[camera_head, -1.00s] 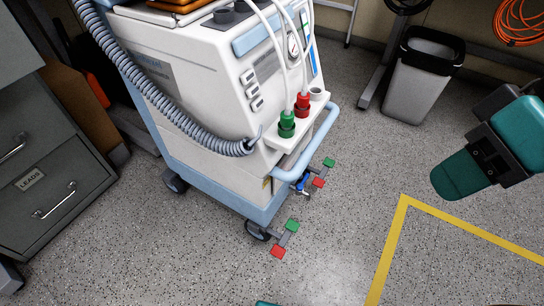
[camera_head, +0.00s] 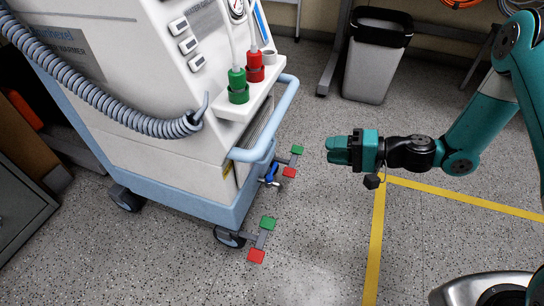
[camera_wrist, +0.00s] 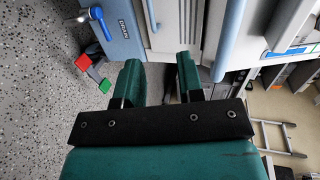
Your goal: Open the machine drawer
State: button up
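The machine (camera_head: 150,90) is a large white and light-blue wheeled unit at the left of the head view. Its front, with a pale drawer-like panel (camera_head: 258,125), is partly hidden behind a curved light-blue rail (camera_head: 284,105). In the wrist view, the grey-white front panel (camera_wrist: 180,22) lies ahead of the fingers, with the light-blue rail (camera_wrist: 230,35) to the right. I cannot tell whether the drawer is shut. My gripper (camera_head: 330,150) is to the right of the machine, apart from it. In the wrist view, its two green fingers (camera_wrist: 158,78) are apart with nothing between them.
Red and green pedals (camera_head: 262,240) stick out low from the machine, near a blue lever (camera_head: 272,174). A ribbed hose (camera_head: 90,105) runs along its side. A waste bin (camera_head: 375,60) stands at the back. The floor around the yellow tape (camera_head: 378,230) is clear.

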aim_at(272, 147)
jog(key=shift+m+t, duration=0.5)
jog(key=shift+m, duration=0.1)
jog(key=shift+d+f+b+x, duration=0.1)
jog(key=shift+f+b+x, duration=0.25)
jog(key=shift+b+x, duration=1.8)
jog(key=shift+d+f+b+x, duration=0.1)
jog(key=shift+f+b+x, duration=0.4)
jog(key=shift+x, duration=3.1)
jog(key=shift+d+f+b+x, duration=0.1)
jog(key=shift+f+b+x, duration=0.15)
jog(key=shift+b+x, duration=1.95)
jog(key=shift+w+a+f+p, duration=0.1)
jog(key=shift+w+a+p, duration=0.25)
jog(key=shift+a+p, duration=0.3)
jog(key=shift+d, duration=0.1)
grip_shut()
